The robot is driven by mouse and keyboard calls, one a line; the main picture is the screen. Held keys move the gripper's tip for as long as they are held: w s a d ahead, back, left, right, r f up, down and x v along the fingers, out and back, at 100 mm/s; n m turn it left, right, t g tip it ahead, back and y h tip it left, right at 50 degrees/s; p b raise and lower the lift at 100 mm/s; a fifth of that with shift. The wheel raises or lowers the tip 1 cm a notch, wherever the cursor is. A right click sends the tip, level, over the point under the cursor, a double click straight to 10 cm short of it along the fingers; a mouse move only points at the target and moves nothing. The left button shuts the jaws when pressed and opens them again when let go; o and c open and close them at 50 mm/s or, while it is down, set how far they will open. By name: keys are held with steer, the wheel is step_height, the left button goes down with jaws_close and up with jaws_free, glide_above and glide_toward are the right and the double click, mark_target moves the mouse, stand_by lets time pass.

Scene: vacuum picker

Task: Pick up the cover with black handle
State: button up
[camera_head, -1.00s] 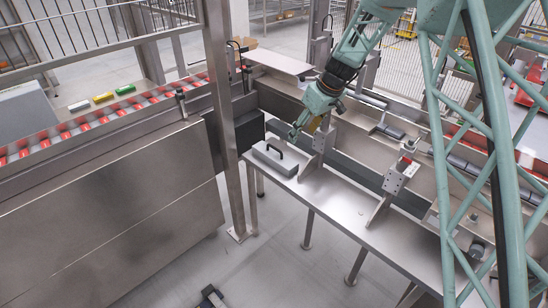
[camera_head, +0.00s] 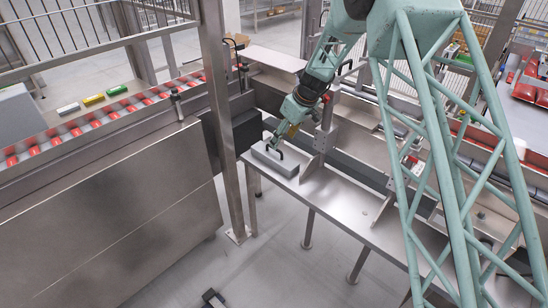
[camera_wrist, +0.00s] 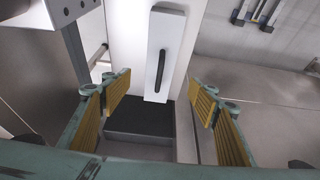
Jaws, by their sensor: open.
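The cover (camera_head: 274,162) is a flat grey rectangular block with a black handle (camera_head: 276,149) on top. It lies on the left end of the metal table in the head view. In the wrist view the cover (camera_wrist: 174,45) looks pale and long, with the black handle (camera_wrist: 160,68) along its middle. My gripper (camera_head: 275,138) is just above and behind the cover in the head view. In the wrist view my gripper (camera_wrist: 160,100) is open, its yellow-padded fingers wide apart. The handle lies ahead of the fingertips, and nothing is between the pads.
The metal table (camera_head: 330,211) has free surface in front of the cover. An upright metal bracket (camera_head: 322,142) stands just right of the cover. A steel post (camera_head: 222,120) and a dark box (camera_head: 240,132) are to the left.

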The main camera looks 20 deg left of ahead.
mark_target(275, 155)
steer(key=shift+f, duration=0.1)
steer(key=shift+b+x, duration=0.6)
steer(key=shift+x, duration=3.55)
steer(key=shift+a, duration=0.15)
steer(key=shift+b+x, duration=0.55)
steer(key=shift+x, duration=2.05)
steer(key=shift+c, duration=0.4)
steer(key=c, duration=1.1)
steer(key=shift+o, duration=0.2)
steer(key=shift+w, duration=0.1)
steer(key=shift+r+p, duration=0.95)
steer(key=shift+r, duration=4.1)
